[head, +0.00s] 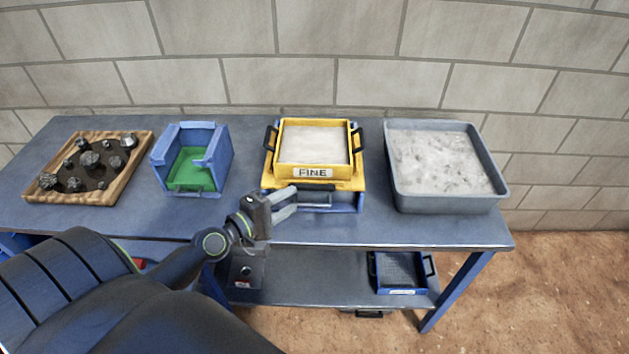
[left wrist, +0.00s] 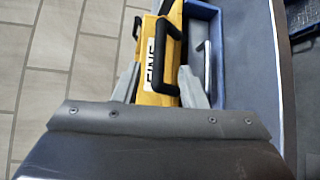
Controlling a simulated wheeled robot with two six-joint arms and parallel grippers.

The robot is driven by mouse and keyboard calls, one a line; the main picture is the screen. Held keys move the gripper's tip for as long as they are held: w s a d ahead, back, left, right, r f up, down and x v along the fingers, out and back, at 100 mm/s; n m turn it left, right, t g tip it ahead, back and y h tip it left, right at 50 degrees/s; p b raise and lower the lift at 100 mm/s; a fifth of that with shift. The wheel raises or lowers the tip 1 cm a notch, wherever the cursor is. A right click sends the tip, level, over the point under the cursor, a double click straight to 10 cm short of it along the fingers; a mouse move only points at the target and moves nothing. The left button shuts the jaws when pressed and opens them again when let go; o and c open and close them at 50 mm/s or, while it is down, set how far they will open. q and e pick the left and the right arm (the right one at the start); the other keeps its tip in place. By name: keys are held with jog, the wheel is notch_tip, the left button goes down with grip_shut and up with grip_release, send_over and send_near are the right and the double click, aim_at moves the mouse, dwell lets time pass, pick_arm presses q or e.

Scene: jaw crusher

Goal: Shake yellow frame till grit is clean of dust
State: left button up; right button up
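The yellow frame (head: 343,172), labelled FINE, sits level on a blue stand (head: 358,201) on the bench and holds pale grey grit (head: 312,145). It has black handles at its left and right sides. My left gripper (head: 297,198) is just in front of the frame's lower front edge, with its two fingers apart. In the left wrist view, the fingers of the left gripper (left wrist: 158,82) are open on either side of the yellow frame's edge (left wrist: 158,88) and a black handle (left wrist: 171,50). I cannot tell whether they touch. My right gripper is not in view.
A grey tray (head: 505,185) of pale, dusty material stands right of the frame. A blue bin with a green floor (head: 190,170) and a wooden tray of dark rocks (head: 120,185) stand left. A blue sieve (head: 400,291) lies on the lower shelf. A block wall closes the back.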

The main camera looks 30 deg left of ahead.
aim_at(310, 189)
pick_arm(q)
jog(key=p+x, duration=0.1)
jog(key=x, duration=0.8)
grip_shut()
